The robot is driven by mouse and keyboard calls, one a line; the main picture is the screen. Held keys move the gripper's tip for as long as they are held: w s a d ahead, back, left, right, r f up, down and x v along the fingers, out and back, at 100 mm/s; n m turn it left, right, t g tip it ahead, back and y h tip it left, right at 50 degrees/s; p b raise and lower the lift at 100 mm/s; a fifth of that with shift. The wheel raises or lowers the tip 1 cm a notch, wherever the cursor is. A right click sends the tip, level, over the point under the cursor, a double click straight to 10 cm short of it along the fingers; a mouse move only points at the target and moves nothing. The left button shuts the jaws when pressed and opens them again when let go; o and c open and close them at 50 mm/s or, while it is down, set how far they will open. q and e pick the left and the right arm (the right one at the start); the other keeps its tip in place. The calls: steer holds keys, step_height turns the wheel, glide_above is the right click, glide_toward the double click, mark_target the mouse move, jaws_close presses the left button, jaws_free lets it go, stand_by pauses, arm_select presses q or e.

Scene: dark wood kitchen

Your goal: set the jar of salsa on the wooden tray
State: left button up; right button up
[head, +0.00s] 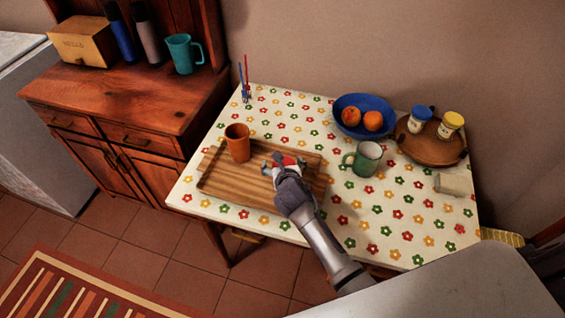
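The wooden tray (225,183) lies on the left part of the flowered table. An orange-brown cup (238,143) stands on its back left part. My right gripper (284,163) is over the tray's right part, its arm reaching in from the lower right. A red and white object (287,159), which looks like the salsa jar, sits between its fingers. The gripper hides much of it, and I cannot tell whether the fingers press on it or whether it rests on the tray. My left gripper is not in view.
A green mug (364,160) stands close to the tray's right. Behind it are a blue bowl (349,105) with orange fruit and a round brown tray (433,150) with two jars. A utensil holder (245,88) stands at the back left. The table's front right is clear.

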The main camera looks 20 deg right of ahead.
steer(key=shift+r, duration=0.1)
steer(key=shift+s+r, duration=0.15)
steer(key=v, duration=1.1)
steer(key=shift+s+p, duration=0.3)
steer(key=shift+p, duration=0.15)
steer(key=shift+r, duration=0.15)
